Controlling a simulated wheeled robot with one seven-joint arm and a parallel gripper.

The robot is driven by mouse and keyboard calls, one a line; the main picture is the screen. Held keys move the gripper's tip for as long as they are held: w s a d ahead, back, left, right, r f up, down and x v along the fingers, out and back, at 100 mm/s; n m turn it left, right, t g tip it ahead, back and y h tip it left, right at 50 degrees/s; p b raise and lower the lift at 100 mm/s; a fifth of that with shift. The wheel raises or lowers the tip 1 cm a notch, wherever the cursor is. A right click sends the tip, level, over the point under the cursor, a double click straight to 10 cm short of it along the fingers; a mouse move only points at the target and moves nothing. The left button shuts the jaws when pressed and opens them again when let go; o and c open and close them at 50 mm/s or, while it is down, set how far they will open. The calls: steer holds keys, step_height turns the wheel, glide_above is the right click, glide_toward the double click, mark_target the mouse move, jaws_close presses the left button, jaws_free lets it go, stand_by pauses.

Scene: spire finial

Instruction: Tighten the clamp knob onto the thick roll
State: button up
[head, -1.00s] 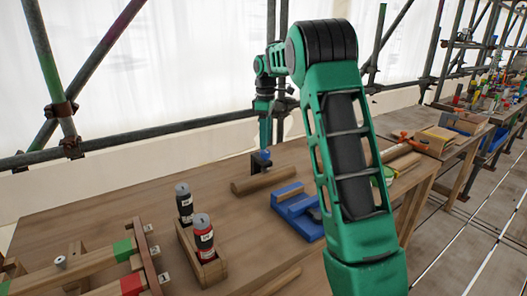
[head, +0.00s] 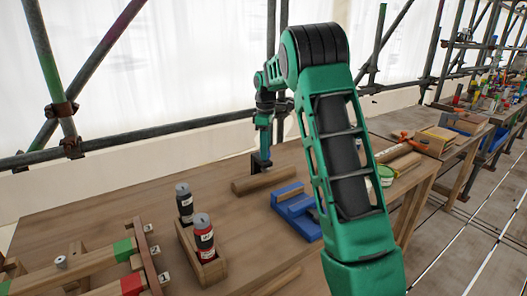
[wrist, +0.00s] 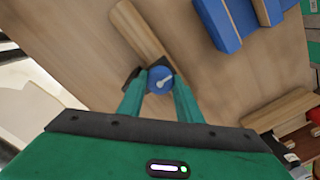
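The clamp knob (wrist: 160,80) is a blue disc with a pale pointer, seen from above in the wrist view. It sits by a black clamp (head: 260,163) at one end of a thick wooden roll (head: 265,180), which lies on the bench. The roll also shows in the wrist view (wrist: 140,30). My gripper (wrist: 160,86) points down at the knob, with one green finger on each side of it. The fingertips look very close to its rim; whether they press on it I cannot tell. In the head view the knob is hidden behind my gripper (head: 265,152).
A blue block-like fixture (head: 297,212) lies right of the roll. A wooden holder (head: 207,268) with two bottles stands at front left, beside a wooden rack (head: 85,265). Bare bench (head: 120,205) lies left of the roll. Scaffold poles (head: 150,131) run behind.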

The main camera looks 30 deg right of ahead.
steer(key=shift+m, duration=0.4)
steer(key=m, duration=0.4)
steer(key=shift+w+d+m, duration=0.1)
steer(key=shift+m, duration=0.3)
steer(key=m, duration=0.6)
steer(key=shift+r, duration=0.1)
steer(key=m, duration=0.6)
steer(key=shift+m, duration=0.3)
steer(key=m, duration=1.1)
steer(key=shift+w+a+m, duration=0.1)
steer(key=shift+a+m, duration=0.1)
steer(key=shift+m, duration=0.2)
steer(key=m, duration=0.5)
steer(key=shift+w+r, duration=0.1)
steer(key=m, duration=0.6)
steer(key=shift+d+m, duration=0.1)
steer(key=shift+m, duration=0.3)
steer(key=m, duration=0.5)
